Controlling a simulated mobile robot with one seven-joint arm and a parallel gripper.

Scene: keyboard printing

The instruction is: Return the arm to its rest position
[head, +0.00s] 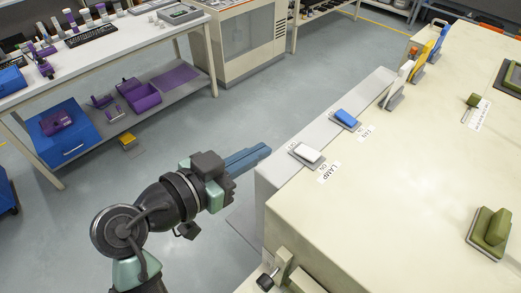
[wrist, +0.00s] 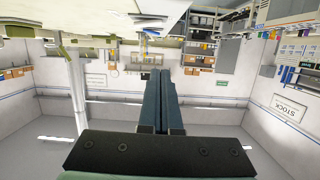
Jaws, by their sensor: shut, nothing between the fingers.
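My gripper (head: 250,157) shows in the head view over the floor, just left of the cream workbench (head: 410,190). Its blue-grey fingers point right and slightly up in the picture, towards the bench's left corner. The fingers lie together with nothing between them. In the wrist view my gripper (wrist: 160,75) also shows closed and empty, with the room upside down behind it. My arm reaches up from the bottom left of the head view and bends at the wrist.
On the bench edge sit a white switch (head: 307,153) labelled LAMP and a blue switch (head: 346,118). A green block (head: 491,228) stands at the right. A long table (head: 130,35) with a keyboard stands at the back left. Grey floor (head: 250,95) lies open between.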

